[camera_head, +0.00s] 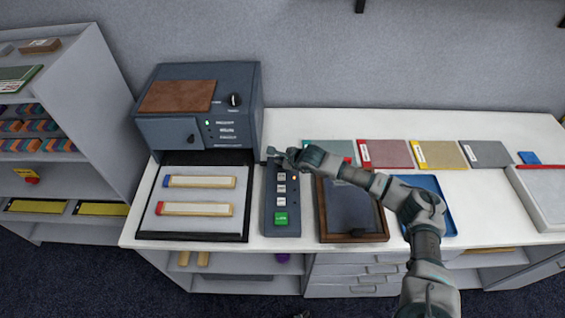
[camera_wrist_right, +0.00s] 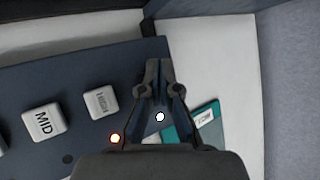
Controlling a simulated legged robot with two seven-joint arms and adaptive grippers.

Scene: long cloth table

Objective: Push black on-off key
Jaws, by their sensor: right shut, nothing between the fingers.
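A dark control box (camera_head: 270,222) stands on the table with a column of white keys and a green key (camera_head: 281,218). In the right wrist view, a key marked MID (camera_wrist_right: 43,123) and one marked HIGH (camera_wrist_right: 100,101) show on it. No black on-off key can be made out; my gripper covers the box's far end. My right gripper (camera_head: 268,154) is shut and empty, its tips over that far end. In the right wrist view its fingers (camera_wrist_right: 154,72) meet near the box's edge; contact cannot be told.
A dark machine (camera_head: 185,128) with a black knob (camera_head: 233,100) stands to the left, with a tray (camera_head: 195,223) of two bars before it. A dark framed panel (camera_head: 345,205) is close on the right under my arm. An orange light (camera_wrist_right: 115,138) glows on the box.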

